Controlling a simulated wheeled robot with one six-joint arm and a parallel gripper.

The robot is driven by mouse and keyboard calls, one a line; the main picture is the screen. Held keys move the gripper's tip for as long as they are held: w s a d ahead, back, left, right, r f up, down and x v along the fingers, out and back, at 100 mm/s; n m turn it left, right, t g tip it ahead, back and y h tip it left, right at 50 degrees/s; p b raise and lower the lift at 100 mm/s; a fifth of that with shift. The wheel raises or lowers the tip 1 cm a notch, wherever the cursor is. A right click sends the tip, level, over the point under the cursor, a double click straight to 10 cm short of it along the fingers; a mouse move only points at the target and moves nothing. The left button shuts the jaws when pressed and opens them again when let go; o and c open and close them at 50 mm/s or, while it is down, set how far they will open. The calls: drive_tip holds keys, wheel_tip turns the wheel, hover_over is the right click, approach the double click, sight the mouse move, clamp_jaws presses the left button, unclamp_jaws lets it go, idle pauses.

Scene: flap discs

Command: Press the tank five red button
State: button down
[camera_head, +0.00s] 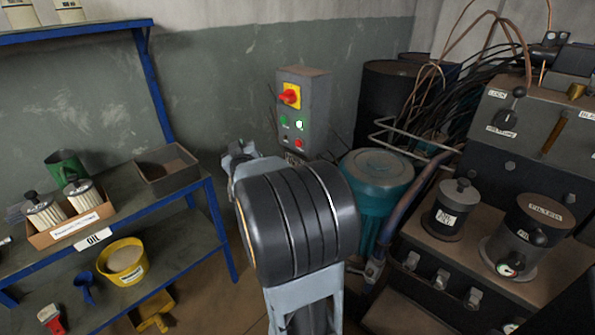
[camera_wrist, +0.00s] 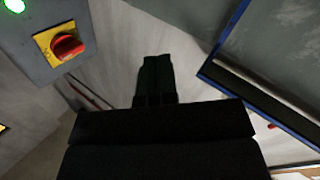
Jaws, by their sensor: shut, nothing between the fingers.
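A grey control box (camera_head: 317,95) is on the far wall in the head view. Its small red button (camera_head: 298,143) is low on the face, below a white-lit lamp and a green button (camera_head: 284,120). A red rotary switch on a yellow plate (camera_head: 290,96) is above them. The plate under the box is too small to read. In the wrist view, the box (camera_wrist: 38,72) is at the upper left with its rotary switch (camera_wrist: 66,46); the red button is not in view. My gripper (camera_wrist: 155,60) is shut and empty, apart from the box.
A blue-framed shelf (camera_head: 215,215) with a carton, yellow bucket and metal tray (camera_head: 167,170) stands left. A teal motor (camera_head: 375,180), dark drums, hoses and a hydraulic unit (camera_head: 540,130) crowd the right. My black arm hides the middle of the head view.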

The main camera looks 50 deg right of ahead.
sight(299, 143)
drive_tip(key=s+d+f+m+g+h+b, duration=0.1)
drive_tip(key=s+d+f+h+b, duration=0.1)
drive_tip(key=d+f+h+b, duration=0.3)
drive_tip(key=d+f, duration=0.1)
drive_tip(key=d, duration=0.1)
drive_tip(key=shift+s+d+f+m+h, duration=0.3)
drive_tip(key=shift+s+d, duration=0.1)
drive_tip(key=d, duration=0.8)
drive_tip(key=shift+s+d, duration=0.3)
drive_tip(key=shift+d, duration=0.05)
drive_tip(key=shift+d, duration=0.15)
idle(1.7)
drive_tip(key=shift+d, duration=0.25)
